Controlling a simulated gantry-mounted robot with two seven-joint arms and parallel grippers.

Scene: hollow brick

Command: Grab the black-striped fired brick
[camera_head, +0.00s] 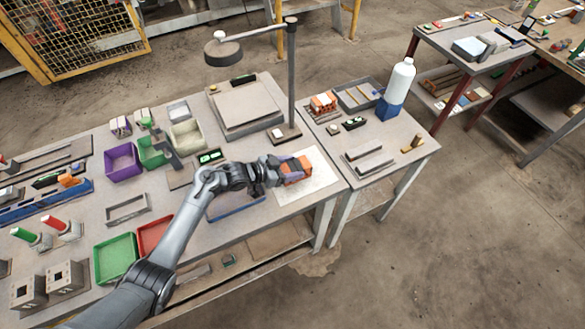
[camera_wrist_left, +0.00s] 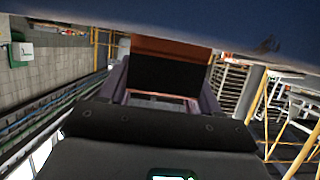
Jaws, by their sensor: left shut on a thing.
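The fired brick (camera_head: 292,173) is orange-red and lies at the end of my left arm, over a pale mat (camera_head: 318,184) at the right end of the main table. My left gripper (camera_head: 296,168) is shut on it, and the fingers hide part of the brick. Whether the brick touches the mat cannot be told. In the left wrist view an orange-brown face of the brick (camera_wrist_left: 170,44) shows above a black area between the fingers of my left gripper (camera_wrist_left: 165,75). My right gripper is not in view.
A lamp post (camera_head: 292,75) stands behind the gripper. A red and white block (camera_head: 322,102) and a white-blue bottle (camera_head: 396,88) stand on the side table. Purple (camera_head: 123,161) and green bins (camera_head: 115,258) are on the left.

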